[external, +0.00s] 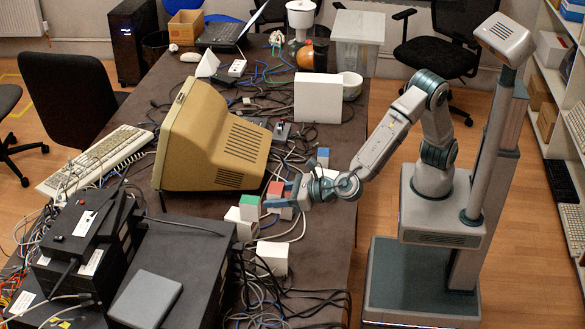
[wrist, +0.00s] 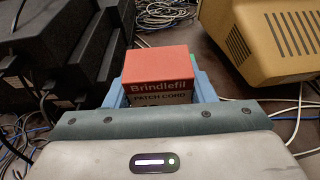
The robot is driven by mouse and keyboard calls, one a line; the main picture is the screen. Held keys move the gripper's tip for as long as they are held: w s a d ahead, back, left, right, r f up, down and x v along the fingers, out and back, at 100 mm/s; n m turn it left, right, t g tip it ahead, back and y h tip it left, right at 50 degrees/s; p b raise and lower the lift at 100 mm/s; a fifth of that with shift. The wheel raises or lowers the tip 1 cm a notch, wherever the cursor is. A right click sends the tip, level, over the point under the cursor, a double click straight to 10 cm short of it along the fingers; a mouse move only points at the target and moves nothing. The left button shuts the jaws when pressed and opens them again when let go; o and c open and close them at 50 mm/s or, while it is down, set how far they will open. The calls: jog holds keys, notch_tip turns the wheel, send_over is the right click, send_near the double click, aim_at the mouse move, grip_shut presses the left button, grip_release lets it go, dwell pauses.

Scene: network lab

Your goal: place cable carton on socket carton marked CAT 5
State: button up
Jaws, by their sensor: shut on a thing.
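My gripper (external: 278,200) has its blue fingers shut on a red-topped carton (external: 275,189) over the table. In the wrist view the red carton (wrist: 160,75) reads "Brindlefil" and "PATCH CORD" and sits between the fingers (wrist: 160,95). A green-topped carton (external: 249,203) is just left of the gripper, by a white carton (external: 243,226). I cannot read a CAT 5 mark on any carton, so I cannot tell which is the socket carton.
Another white carton (external: 272,258) stands nearer the front, and a blue-topped one (external: 322,154) is behind the gripper. A large beige monitor (external: 215,135) is close by at the back left. Black boxes (external: 170,265) stand at the front left. Loose cables cover much of the dark table.

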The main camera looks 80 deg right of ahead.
aim_at(272, 183)
jog(key=d+r, duration=0.1)
jog(key=w+d+r, duration=0.1)
jog(key=shift+w+d, duration=0.3)
jog(key=shift+d, duration=0.1)
jog(key=a+f, duration=0.2)
jog(key=a, duration=0.1)
jog(key=s+a+f+p, duration=0.1)
jog(key=a+f, duration=0.1)
jog(key=a, duration=0.2)
jog(key=s+a+f, duration=0.1)
jog(key=a+f, duration=0.1)
jog(key=a, duration=0.2)
jog(key=shift+f, duration=2.35)
jog(key=shift+f, duration=0.2)
jog(key=o, duration=1.1)
jog(key=shift+c, duration=0.2)
